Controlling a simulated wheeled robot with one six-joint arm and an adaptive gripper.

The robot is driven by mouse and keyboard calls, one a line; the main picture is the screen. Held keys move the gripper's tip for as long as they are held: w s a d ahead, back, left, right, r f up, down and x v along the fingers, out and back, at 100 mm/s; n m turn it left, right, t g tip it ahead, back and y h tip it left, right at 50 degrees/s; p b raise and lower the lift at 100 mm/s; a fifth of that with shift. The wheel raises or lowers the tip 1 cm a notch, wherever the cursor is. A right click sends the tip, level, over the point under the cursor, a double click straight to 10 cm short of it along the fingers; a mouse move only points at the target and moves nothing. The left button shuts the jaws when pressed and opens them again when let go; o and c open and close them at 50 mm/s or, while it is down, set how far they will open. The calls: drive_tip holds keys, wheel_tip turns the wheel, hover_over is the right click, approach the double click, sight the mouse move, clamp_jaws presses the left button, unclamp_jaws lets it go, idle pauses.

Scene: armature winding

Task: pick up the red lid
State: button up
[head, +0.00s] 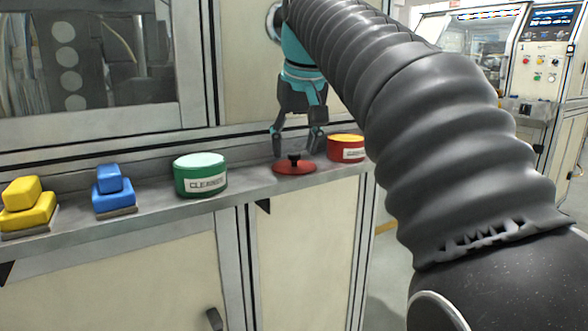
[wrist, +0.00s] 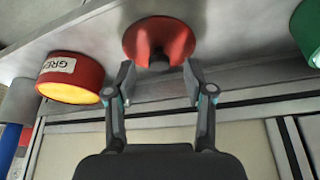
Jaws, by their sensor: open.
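The red lid (head: 294,168) is a flat red disc with a black knob on top, lying on the narrow grey ledge. In the wrist view the red lid (wrist: 158,36) is at the top centre, with its dark knob just beyond the fingertips. My gripper (head: 297,145) hangs above and just behind the lid in the head view, fingers pointing down. In the wrist view my gripper (wrist: 158,84) is open, its two fingers spread to either side of the knob's line, with nothing between them.
A red tin with a yellow-orange top (head: 346,148) stands close right of the lid. A green tin (head: 200,175) stands to its left. Farther left are a blue block piece (head: 113,192) and a yellow one (head: 28,205). The cabinet wall rises behind the ledge (head: 250,184).

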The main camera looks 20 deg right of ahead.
drive_tip(key=shift+x, duration=0.95)
clamp_jaws()
drive_tip(key=shift+r, duration=0.1)
